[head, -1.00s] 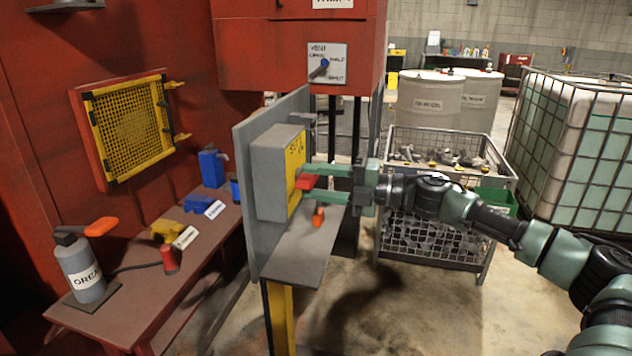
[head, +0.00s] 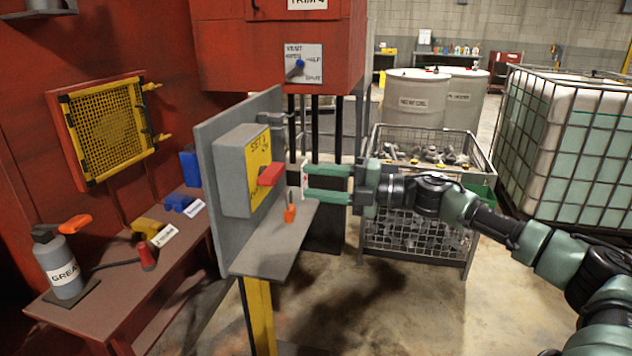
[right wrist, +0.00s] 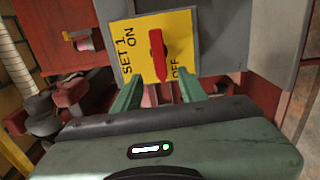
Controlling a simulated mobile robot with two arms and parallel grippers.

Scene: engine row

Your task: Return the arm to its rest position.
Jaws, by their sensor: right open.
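My right gripper (head: 306,183) reaches in from the right. Its two green fingers are apart with nothing between them, just to the right of a grey switch box (head: 236,178). The box has a yellow face marked SET 1, ON and OFF, and a red handle (head: 270,174). My left gripper is not in view.
A grey shelf (head: 262,250) under the box holds an orange padlock (head: 290,213), close below my fingers. A wire-mesh cage (head: 408,238) of metal parts stands behind my right arm. A caged tank (head: 570,150) is at the right. Floor at lower middle is clear.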

